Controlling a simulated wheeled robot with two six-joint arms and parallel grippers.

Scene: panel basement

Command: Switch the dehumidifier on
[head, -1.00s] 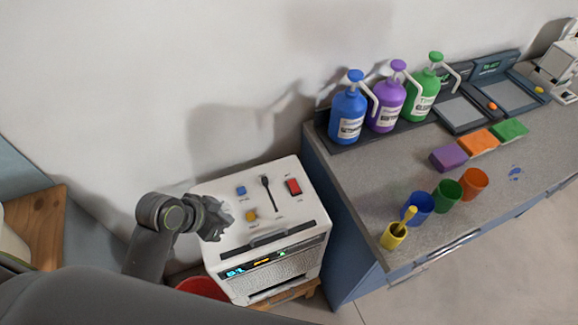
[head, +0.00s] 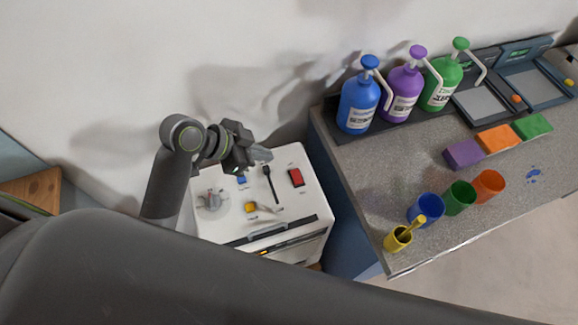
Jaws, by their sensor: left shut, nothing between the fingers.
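The dehumidifier (head: 285,212) is a white box standing left of the counter. Its top panel carries a red rocker switch (head: 296,177), a dark lever (head: 268,178), a yellow knob (head: 250,206), a blue button (head: 242,180) and a grey round dial (head: 211,201). My left gripper (head: 266,154) is shut and empty. It appears above the back edge of the panel, near the lever and blue button, pointing right; it seems apart from the controls. The display on the front is mostly hidden by my left arm. My right gripper is not in view.
A counter (head: 365,200) stands at right with blue (head: 358,103), purple (head: 404,92) and green (head: 441,85) pump bottles, coloured blocks, several cups and scales. The wall is close behind the dehumidifier. Bare floor (head: 480,275) lies at the lower right.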

